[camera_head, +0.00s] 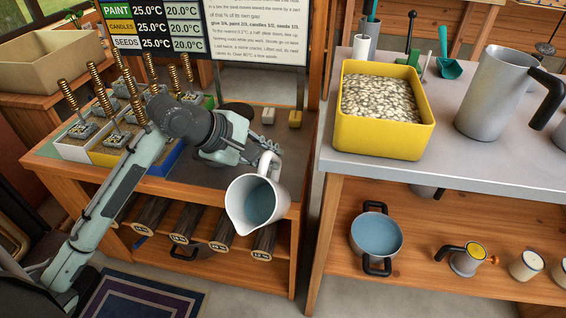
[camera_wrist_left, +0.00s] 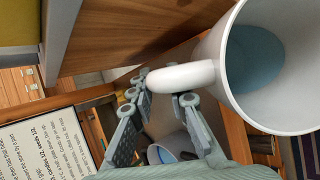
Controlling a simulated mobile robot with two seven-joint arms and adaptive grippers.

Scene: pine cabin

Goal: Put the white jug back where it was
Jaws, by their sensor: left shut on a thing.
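The white jug (camera_head: 240,205) hangs in the air in front of the left wooden bench. My left gripper (camera_head: 268,154) is shut on the jug's handle, above the jug. In the left wrist view the jug (camera_wrist_left: 222,88) fills the upper right, and its white handle reaches between the fingers of the gripper (camera_wrist_left: 160,92). My right gripper is in neither view.
A yellow bin (camera_head: 380,146) of pale seeds and a grey metal jug (camera_head: 493,100) stand on the right grey counter (camera_head: 462,180). Coil-topped units stand on the left bench, behind my left arm.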

